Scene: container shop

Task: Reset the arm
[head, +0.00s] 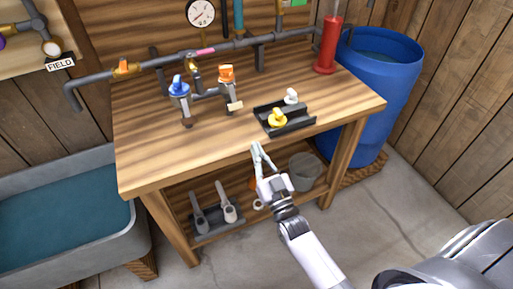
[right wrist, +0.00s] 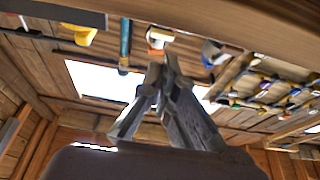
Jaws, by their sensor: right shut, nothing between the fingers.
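My right gripper (head: 258,158) is in front of the workbench's front edge in the head view, with its fingertips near the edge. Its fingers are together and hold nothing. In the right wrist view the gripper (right wrist: 165,75) points up past the underside of the bench edge (right wrist: 230,25), fingertips close together. My left gripper does not show in either view.
The wooden workbench (head: 145,150) carries a pipe stand with blue (head: 179,86) and orange (head: 226,73) valve handles, a black tray (head: 296,124) with yellow (head: 277,118) and white knobs, and a red cylinder (head: 326,48). A blue barrel (head: 375,95) stands right, a water trough (head: 60,215) left.

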